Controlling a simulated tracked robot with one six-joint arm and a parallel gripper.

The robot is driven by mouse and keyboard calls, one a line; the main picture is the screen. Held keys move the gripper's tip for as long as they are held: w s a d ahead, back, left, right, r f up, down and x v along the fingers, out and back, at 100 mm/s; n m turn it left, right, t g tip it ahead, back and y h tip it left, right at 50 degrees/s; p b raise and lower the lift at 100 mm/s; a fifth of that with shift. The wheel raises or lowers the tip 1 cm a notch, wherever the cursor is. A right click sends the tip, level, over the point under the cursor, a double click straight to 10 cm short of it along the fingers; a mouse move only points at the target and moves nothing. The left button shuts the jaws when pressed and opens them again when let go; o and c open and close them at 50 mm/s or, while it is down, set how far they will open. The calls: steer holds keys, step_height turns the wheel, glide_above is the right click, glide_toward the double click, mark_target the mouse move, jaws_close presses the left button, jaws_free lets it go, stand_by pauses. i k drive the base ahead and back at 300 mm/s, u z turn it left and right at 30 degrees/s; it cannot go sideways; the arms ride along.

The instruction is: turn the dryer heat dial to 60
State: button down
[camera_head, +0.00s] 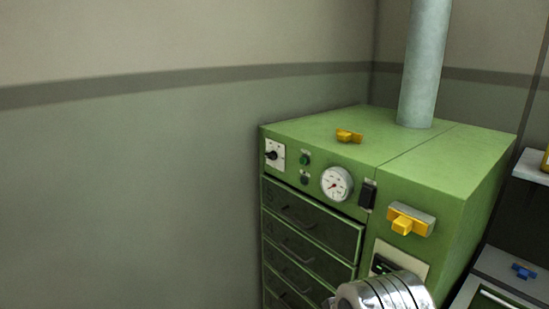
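The dryer looks to be the green cabinet (478,158), with several dark drawers on its front left. A black knob (272,155) sits on a white plate at its upper left. I cannot tell which control is the heat dial, and no numbers are readable. My gripper's fingers are not visible.
A yellow piece (349,135) lies on the cabinet top, and a yellow block on a grey mount (408,220) is on the front. A grey pipe (424,65) rises from the top. A blue item (523,271) sits on a grey surface at right. Bare wall fills the left.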

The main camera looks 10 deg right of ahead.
mark_target(273, 156)
steer(key=z, duration=0.05)
steer(key=k, duration=0.65)
steer(key=u, duration=0.55)
steer(key=i, duration=1.15)
steer(key=u, duration=0.4)
